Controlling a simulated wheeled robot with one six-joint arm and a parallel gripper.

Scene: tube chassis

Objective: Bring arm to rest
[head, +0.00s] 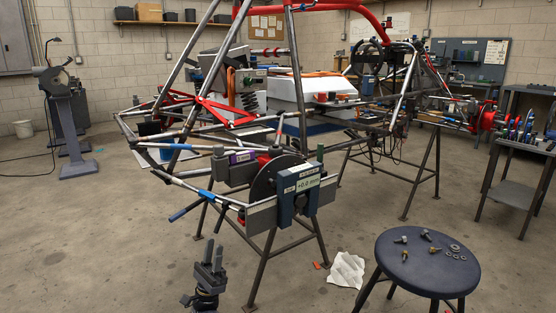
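My gripper (213,247) is at the bottom of the head view, left of centre, with its fingers pointing up. The two dark fingertips stand apart with a narrow gap, and nothing shows between them. It appears in front of the bare floor, left of a front stand leg of the tube chassis (160,148). Only the end of my arm shows; the rest is below the picture. The chassis rests on dark metal stands.
A round dark stool (425,280) with bolts and washers stands at the lower right. A crumpled white cloth (347,270) lies on the floor beside it. A side table (515,185) is at the right. A grinder on a pedestal (68,120) is at the left.

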